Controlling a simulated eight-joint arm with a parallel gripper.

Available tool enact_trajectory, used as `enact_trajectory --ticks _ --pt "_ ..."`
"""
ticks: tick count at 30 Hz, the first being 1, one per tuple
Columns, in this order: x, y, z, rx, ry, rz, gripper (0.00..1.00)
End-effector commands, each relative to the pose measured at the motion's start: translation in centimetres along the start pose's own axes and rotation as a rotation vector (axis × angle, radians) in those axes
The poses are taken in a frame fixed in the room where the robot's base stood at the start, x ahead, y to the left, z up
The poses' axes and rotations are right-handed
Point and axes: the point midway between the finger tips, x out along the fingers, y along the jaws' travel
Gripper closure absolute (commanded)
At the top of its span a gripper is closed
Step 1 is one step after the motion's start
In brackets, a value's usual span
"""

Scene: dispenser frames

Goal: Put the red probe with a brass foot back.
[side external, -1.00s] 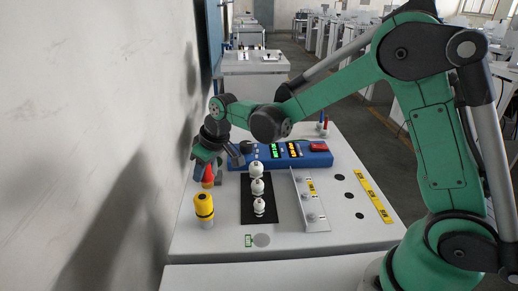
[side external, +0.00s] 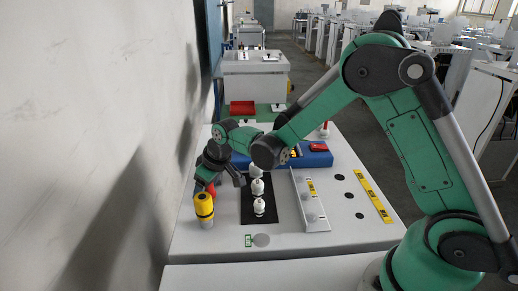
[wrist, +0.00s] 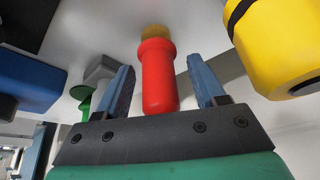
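The red probe with a brass foot shows in the wrist view (wrist: 158,80), its rounded red end towards me and its brass foot away from me near the pale bench top. My gripper (wrist: 160,92) has its two blue fingers spread either side of the probe, with a visible gap on each side. In the side view my gripper (side external: 217,182) is low at the left of the bench, and the probe (side external: 211,189) is mostly hidden by it and the yellow cylinder. Whether the foot touches the bench is unclear.
A yellow cylinder (side external: 204,206) stands close beside the probe. Several white rounded pieces (side external: 258,187) stand on a black mat (side external: 248,212). A blue unit (side external: 315,159) lies behind, and a pale angled rack (side external: 309,205) is to the right.

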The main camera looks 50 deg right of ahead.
Motion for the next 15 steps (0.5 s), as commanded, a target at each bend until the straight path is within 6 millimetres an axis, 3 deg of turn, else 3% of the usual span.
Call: enact_trajectory --ticks 8,15 --pt "-0.3 0.0 -0.1 0.0 0.0 0.0 0.37" --pt "-3.1 0.0 -0.1 0.0 0.0 0.0 0.37"
